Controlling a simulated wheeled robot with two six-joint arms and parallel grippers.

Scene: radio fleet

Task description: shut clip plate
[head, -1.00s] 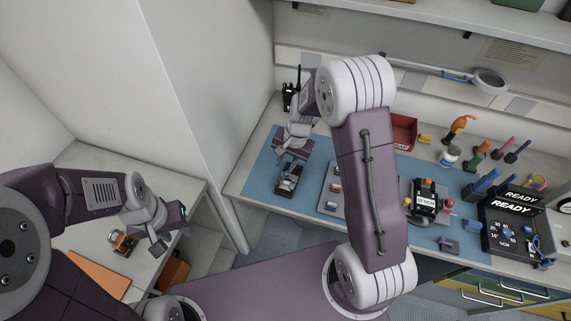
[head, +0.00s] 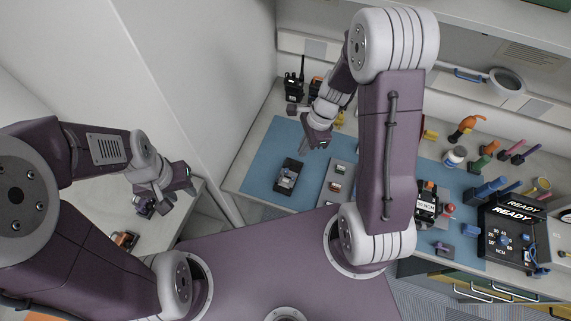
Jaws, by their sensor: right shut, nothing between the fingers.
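A small dark fixture (head: 289,176) with a grey part in it lies on the blue mat. I cannot make out for certain which part is the clip plate or whether it is open. My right gripper (head: 312,153) is shut and empty, above the mat and just behind and right of the fixture, apart from it. My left gripper (head: 152,198) is over the side table at the left, with its fingers seemingly apart. A small dark object (head: 145,207) shows close by its fingers, partly hidden.
The blue mat (head: 262,150) has bare room left of the fixture. A grey tray (head: 335,186) with small parts is to its right, partly behind my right arm. Black radios (head: 294,88) stand at the back wall. A black READY box (head: 508,235) and tools fill the right.

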